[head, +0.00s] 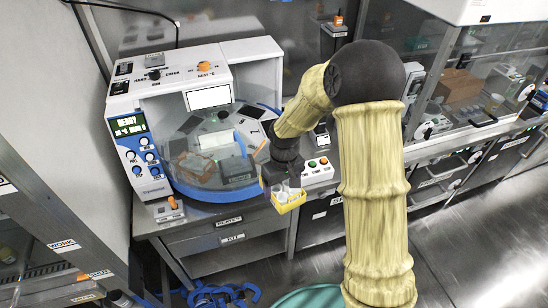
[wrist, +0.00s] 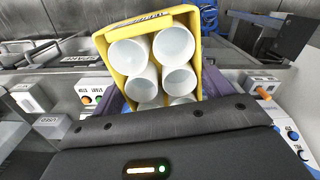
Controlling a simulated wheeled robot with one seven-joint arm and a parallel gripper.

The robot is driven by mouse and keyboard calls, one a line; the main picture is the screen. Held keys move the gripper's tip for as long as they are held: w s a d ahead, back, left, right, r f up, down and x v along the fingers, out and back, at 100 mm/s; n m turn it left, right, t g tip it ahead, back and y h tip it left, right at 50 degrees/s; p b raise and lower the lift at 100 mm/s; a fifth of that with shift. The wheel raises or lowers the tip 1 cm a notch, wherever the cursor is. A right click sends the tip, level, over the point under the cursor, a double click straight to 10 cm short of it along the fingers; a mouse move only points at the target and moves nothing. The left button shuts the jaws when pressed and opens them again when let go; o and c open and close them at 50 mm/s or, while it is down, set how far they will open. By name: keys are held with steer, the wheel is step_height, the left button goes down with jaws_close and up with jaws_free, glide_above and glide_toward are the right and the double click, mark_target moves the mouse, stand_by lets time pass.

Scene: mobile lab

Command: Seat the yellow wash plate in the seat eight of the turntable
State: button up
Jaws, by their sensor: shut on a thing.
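The yellow wash plate (head: 291,206) is a small yellow holder with several white round wells, seen in front of the bench edge in the head view. It fills the upper middle of the wrist view (wrist: 109,73), its wells facing the camera. My gripper (head: 284,186) is shut on the plate and holds it in the air, outside the machine and to the right of its front. The turntable (head: 222,193) is a round deck with a blue rim inside the white machine. Several items sit on it behind a clear cover. I cannot make out seat eight.
The white machine (head: 122,103) has a lit display and blue knobs on its left. A control box with green and orange buttons (head: 318,172) stands on the bench right of the turntable. An orange-knobbed switch box (head: 170,212) is at the front left. Blue hoses (head: 220,296) lie below.

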steer(key=d+f+m+b, duration=0.1)
steer(key=d+f+m, duration=0.2)
steer(key=f, duration=0.6)
steer(key=d+f+m+b, duration=0.1)
steer(key=d+f+m, duration=0.1)
steer(key=d+f, duration=0.6)
steer(key=shift+f+m, duration=0.4)
steer(key=shift+f, duration=0.25)
